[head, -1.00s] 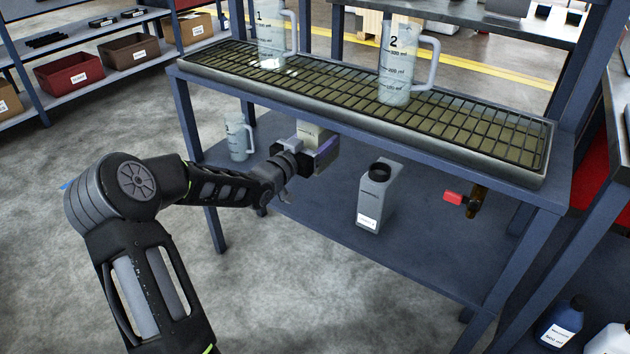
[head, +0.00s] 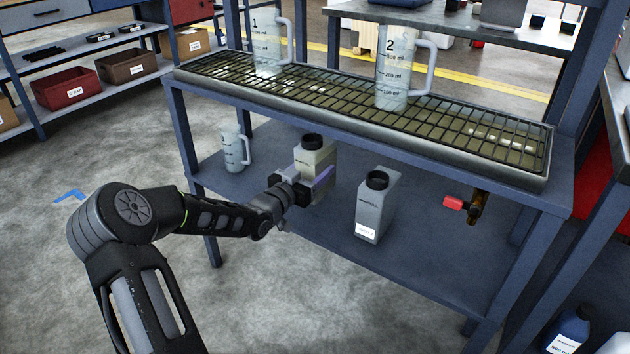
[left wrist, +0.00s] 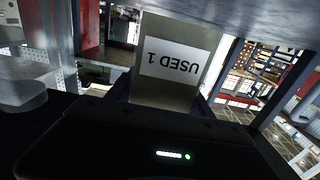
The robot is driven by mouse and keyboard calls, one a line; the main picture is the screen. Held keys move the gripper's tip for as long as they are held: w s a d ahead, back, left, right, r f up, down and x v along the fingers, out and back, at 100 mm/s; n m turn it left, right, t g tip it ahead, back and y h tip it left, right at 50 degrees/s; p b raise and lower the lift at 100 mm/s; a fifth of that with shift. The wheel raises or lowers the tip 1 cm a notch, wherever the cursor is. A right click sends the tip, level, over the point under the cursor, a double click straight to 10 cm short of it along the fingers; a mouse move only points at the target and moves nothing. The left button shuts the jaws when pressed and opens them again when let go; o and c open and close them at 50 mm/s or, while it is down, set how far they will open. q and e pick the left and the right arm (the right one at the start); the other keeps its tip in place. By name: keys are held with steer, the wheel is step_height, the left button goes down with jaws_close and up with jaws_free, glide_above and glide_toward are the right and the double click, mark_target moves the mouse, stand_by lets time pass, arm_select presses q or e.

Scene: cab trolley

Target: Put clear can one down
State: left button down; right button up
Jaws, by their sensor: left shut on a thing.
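My left gripper (head: 310,186) is shut on a pale beige can (head: 316,158) with a black cap, below the front edge of the drip tray. In the left wrist view the held can (left wrist: 172,62) carries a white label reading "USED 1", upside down there. The can looks roughly upright over the lower shelf (head: 290,225); my gripper hides part of it, and I cannot tell whether its base touches the shelf. A similar grey can (head: 375,207) with a black cap and white label stands on the shelf to the right. My right gripper is not in view.
Jugs marked 1 (head: 265,50) and 2 (head: 393,75) stand on the grated tray (head: 330,108) above. A smaller jug (head: 236,148) stands on the lower shelf at left. A red-handled valve (head: 455,203) hangs at right.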

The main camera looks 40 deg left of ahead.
arm_select(q)
steer(key=shift+f+b, duration=0.75)
steer(key=shift+f, duration=0.95)
steer(key=shift+f, duration=0.15)
steer(key=shift+c, duration=2)
jaws_free()
steer(key=shift+f, duration=0.15)
steer(key=shift+s+r, duration=0.15)
steer(key=shift+r, duration=0.05)
steer(key=s+p, duration=0.3)
steer(key=s, duration=0.8)
steer(key=shift+s+d+p, duration=0.15)
steer(key=shift+s+p, duration=0.25)
